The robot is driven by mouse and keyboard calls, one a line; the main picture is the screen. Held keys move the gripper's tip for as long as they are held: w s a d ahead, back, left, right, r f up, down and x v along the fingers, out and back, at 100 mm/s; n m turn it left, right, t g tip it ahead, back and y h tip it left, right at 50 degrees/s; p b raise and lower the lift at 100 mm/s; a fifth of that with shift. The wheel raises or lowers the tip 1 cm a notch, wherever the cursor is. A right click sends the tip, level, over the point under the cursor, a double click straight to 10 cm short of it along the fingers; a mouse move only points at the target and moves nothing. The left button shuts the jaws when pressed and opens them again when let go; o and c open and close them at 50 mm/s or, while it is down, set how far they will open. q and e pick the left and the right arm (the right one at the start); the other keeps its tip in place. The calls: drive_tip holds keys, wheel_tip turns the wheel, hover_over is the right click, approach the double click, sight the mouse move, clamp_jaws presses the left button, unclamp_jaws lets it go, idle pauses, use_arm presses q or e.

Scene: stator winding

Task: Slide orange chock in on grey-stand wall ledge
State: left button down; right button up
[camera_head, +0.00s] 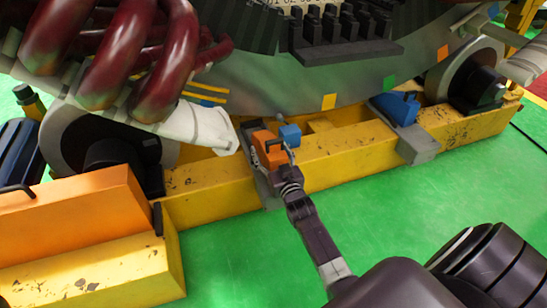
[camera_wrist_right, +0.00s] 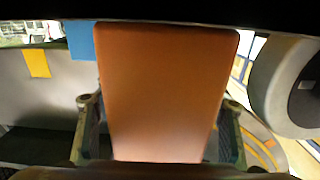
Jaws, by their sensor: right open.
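The orange chock (camera_head: 267,149) is at the left grey stand (camera_head: 269,192) on the yellow beam, beside a small blue block (camera_head: 290,135). My right gripper (camera_head: 289,160) reaches up from below to the chock in the head view. In the right wrist view the chock (camera_wrist_right: 165,95) fills the middle. The fingers of my right gripper (camera_wrist_right: 160,130) are open, one on each side of it. Whether they touch it, and how its underside meets the ledge, I cannot tell. My left gripper is not in view.
A blue chock (camera_head: 397,108) sits at the right grey stand (camera_head: 419,147). The large round stator (camera_head: 290,85) is just above, with dark red coils (camera_head: 125,50) at left. Rollers (camera_head: 465,75) flank it. The green floor (camera_head: 370,190) in front is mostly clear.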

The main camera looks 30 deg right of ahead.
drive_tip(key=v, duration=1.1)
drive_tip(key=shift+s+f, duration=0.1)
drive_tip(key=shift+s, duration=0.2)
